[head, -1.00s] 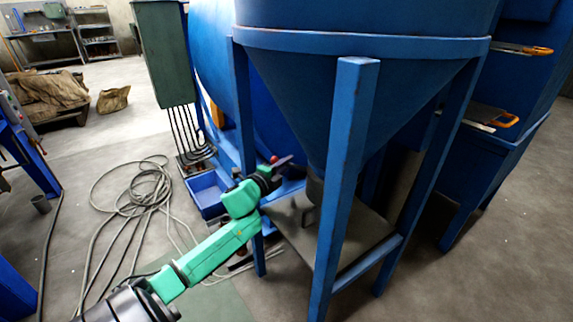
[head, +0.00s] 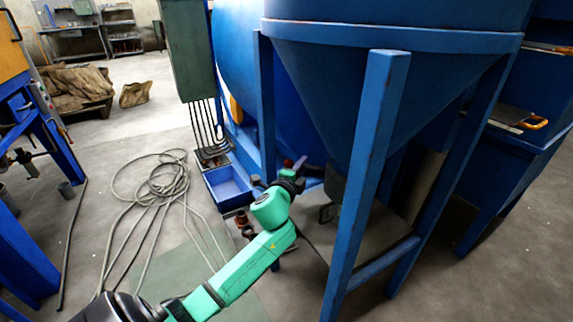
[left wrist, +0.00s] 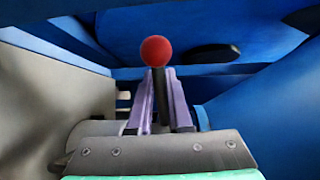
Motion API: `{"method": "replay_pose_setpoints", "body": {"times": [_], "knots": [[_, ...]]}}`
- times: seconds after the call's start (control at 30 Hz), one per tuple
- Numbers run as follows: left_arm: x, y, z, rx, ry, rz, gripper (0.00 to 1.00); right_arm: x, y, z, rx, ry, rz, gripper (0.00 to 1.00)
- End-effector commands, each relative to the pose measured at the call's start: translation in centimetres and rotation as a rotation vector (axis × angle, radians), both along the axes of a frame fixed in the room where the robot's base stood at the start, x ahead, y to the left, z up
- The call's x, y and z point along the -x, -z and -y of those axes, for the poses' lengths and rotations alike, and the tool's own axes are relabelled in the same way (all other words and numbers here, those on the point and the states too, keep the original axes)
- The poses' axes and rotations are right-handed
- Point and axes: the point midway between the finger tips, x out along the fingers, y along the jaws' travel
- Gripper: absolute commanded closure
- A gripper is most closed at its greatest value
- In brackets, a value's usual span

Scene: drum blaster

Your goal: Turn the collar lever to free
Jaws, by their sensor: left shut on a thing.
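The collar lever shows in the left wrist view as a red ball knob (left wrist: 155,51) with a dark stem below it. My left gripper (left wrist: 158,85) has its two purple fingers closed around that stem just under the knob. In the head view my left gripper (head: 296,165) is at the left of the hopper's lower cone, and a small bit of the red knob (head: 288,163) shows beside it. The grey collar (head: 329,190) at the cone's bottom is partly hidden by a blue leg. My right gripper is not in view.
The blue hopper (head: 385,35) stands on blue legs, with the front leg (head: 366,180) close to my left arm. A blue bin (head: 228,187) and coiled hose (head: 150,190) lie on the floor at left.

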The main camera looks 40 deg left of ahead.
Motion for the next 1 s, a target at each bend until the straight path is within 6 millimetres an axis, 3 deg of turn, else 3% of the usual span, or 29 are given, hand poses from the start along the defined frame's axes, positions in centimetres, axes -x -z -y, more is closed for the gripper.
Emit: {"method": "replay_pose_setpoints", "body": {"times": [0.1, 0.3, 0.97, 1.0], "knots": [[0.3, 0.3, 1.5, 0.006, -0.064, 0.001, 1.0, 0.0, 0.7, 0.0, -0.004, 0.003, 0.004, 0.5], [1.6, 0.2, 2.4, 0.004, -0.176, -0.001, 1.0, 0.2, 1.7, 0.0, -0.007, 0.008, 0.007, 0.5], [2.6, 0.0, 2.9, -0.001, -0.261, -0.001, 1.0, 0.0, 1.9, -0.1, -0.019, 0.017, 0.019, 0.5], [2.6, 0.0, 2.9, -0.001, -0.261, -0.001, 0.75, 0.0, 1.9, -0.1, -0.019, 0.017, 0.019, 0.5]]}}
